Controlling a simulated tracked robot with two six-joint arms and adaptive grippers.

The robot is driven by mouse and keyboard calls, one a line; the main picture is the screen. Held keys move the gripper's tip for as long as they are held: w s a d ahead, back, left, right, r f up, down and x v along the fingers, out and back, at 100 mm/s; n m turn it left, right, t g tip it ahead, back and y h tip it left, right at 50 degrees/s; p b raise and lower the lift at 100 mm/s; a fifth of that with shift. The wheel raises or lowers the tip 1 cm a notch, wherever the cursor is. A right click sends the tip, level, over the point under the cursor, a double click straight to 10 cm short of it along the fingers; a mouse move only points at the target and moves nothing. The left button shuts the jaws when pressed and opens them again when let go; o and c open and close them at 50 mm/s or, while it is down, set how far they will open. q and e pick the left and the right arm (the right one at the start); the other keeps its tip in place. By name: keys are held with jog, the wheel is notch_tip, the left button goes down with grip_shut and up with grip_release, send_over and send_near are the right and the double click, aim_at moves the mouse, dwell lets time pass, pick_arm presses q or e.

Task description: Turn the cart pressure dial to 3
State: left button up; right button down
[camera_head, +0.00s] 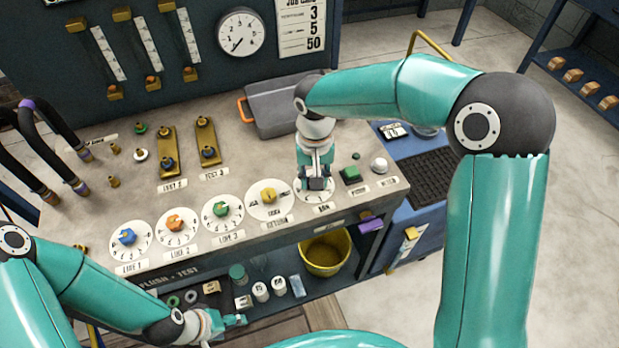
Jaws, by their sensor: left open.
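The pressure dial (329,193), a white round face with a label that seems to read BAR, is at the right end of the dial row on the cart's bench top. My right gripper (316,182) points down over its middle and hides the knob and most of the face. I cannot tell whether its fingers touch or grip the knob, nor the setting. My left gripper (242,320) is open and empty, low at the front near the shelf below the bench. A round pressure gauge (241,33) with a dark needle is on the back panel.
Blue (127,237), orange (175,224), green (221,209) and yellow (268,195) knobs stand left of the pressure dial. A green button (350,175) is close on its right. A grey tray (277,112) lies behind. A yellow bucket (326,252) and small containers are below.

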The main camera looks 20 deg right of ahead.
jog(key=n, duration=0.6)
jog(key=shift+w+d+r, duration=0.1)
jog(key=shift+w+r, duration=0.15)
jog(key=shift+w, duration=0.05)
jog(key=n+p, duration=0.1)
jog(key=n, duration=0.5)
dwell(0.3)
jog(key=c, duration=0.8)
grip_release()
jog(key=shift+f, duration=0.15)
jog(key=shift+s, duration=0.1)
notch_tip(320, 180, up, 12)
